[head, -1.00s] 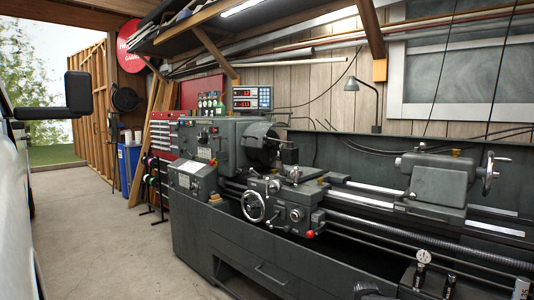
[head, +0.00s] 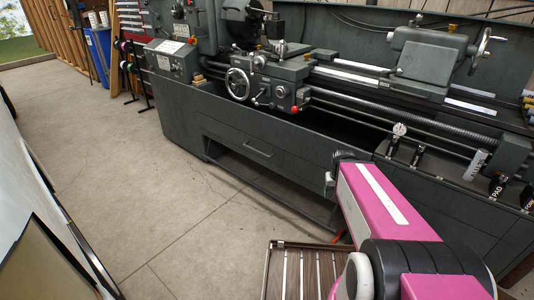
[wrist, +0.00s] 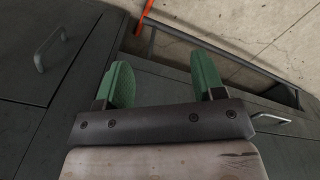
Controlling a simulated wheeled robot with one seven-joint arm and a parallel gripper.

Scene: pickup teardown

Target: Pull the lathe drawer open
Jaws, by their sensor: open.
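The grey lathe (head: 290,110) stands along the wall. Its drawer (head: 235,142) is a grey front panel with a bar handle (head: 258,150), below the carriage, and it looks shut. The wrist view shows my gripper (wrist: 163,82) with two green fingers spread apart and nothing between them. A metal handle (wrist: 270,118) lies right of the fingers, and another handle (wrist: 52,48) is on a dark panel at upper left. I cannot tell for sure which is the drawer's. In the head view my gripper is not visible; my pink arm shows at lower right.
Concrete floor (head: 160,190) is open in front of the lathe. A white vehicle side (head: 40,220) borders it at left. Gauges and tools (head: 397,135) stand on the lathe's right ledge. An orange strip (wrist: 152,42) shows near the fingers in the wrist view.

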